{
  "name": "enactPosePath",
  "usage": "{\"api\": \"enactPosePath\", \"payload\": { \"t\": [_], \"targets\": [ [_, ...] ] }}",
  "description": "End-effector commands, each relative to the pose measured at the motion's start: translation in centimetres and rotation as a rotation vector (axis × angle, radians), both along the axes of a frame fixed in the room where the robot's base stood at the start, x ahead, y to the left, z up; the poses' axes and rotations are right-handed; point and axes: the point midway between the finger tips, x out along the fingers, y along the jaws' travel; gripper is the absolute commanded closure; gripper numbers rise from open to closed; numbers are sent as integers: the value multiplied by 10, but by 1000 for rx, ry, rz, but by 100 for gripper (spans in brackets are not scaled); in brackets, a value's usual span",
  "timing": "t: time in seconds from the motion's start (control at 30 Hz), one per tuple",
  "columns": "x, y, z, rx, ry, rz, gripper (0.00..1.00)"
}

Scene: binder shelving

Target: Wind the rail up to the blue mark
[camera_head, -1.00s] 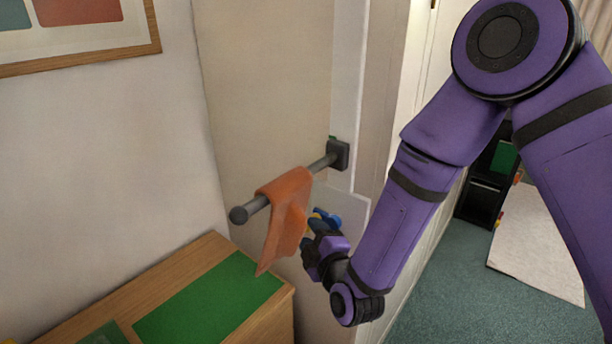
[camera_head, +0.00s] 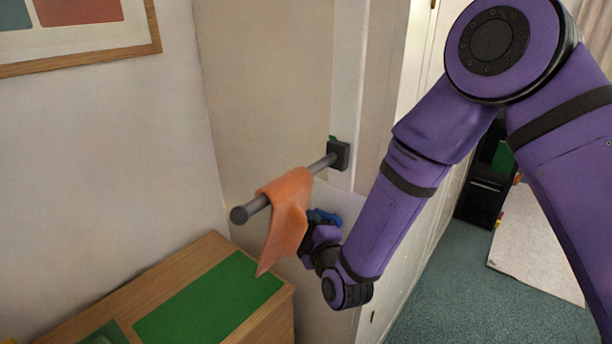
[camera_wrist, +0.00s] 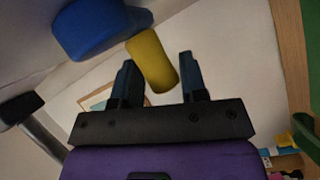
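The rail (camera_head: 323,163) is a dark grey bar with an orange cloth (camera_head: 288,205) draped over it. It juts out from a black bracket (camera_head: 339,153) on a pale upright strip. A small green mark (camera_head: 331,138) shows just above the bracket; I cannot make out a blue mark on the strip. Below is a blue crank part (camera_head: 326,216), also in the wrist view (camera_wrist: 92,28), with a yellow handle (camera_wrist: 152,60). My gripper (camera_wrist: 160,78) has its fingers apart with the yellow handle between them; whether they press on it is unclear. The cloth partly hides my gripper in the head view.
A wooden cabinet (camera_head: 160,262) with a green mat (camera_head: 208,298) stands at lower left, below the cloth. A framed picture (camera_head: 80,68) hangs on the left wall. Open green carpet (camera_head: 440,295) lies at right, with a dark cabinet (camera_head: 480,195) beyond.

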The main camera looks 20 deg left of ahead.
Motion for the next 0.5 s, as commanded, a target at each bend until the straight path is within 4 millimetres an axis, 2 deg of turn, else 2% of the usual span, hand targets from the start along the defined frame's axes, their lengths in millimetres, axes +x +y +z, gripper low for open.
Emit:
{"api": "enactPosePath", "payload": {
  "t": [0.5],
  "targets": [
    [-4, -5, 15, -5, 9, 3, 87]
  ]
}}
